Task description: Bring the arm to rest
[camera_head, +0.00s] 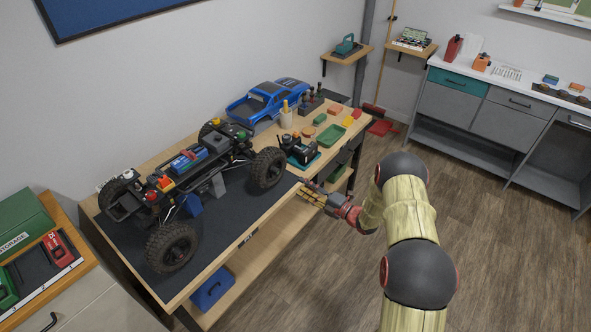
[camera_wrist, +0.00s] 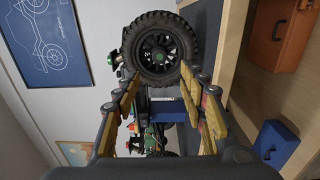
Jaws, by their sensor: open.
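My gripper (camera_head: 317,194) is open and empty at the front edge of the workbench, in the head view. My arm reaches it from the lower right. In the wrist view, my gripper's two yellow-padded fingers (camera_wrist: 168,118) stand apart with nothing held between them. The RC crawler chassis (camera_head: 190,165) stands on the dark mat (camera_head: 225,215) to the left of my gripper, apart from it. In the wrist view a crawler wheel (camera_wrist: 160,52) shows beyond the fingers.
The workbench also holds a blue truck body (camera_head: 266,100), a green tray (camera_head: 330,135) and a black device (camera_head: 298,150). A blue box (camera_head: 212,288) sits on the lower shelf. A grey cabinet (camera_head: 450,105) stands at the right.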

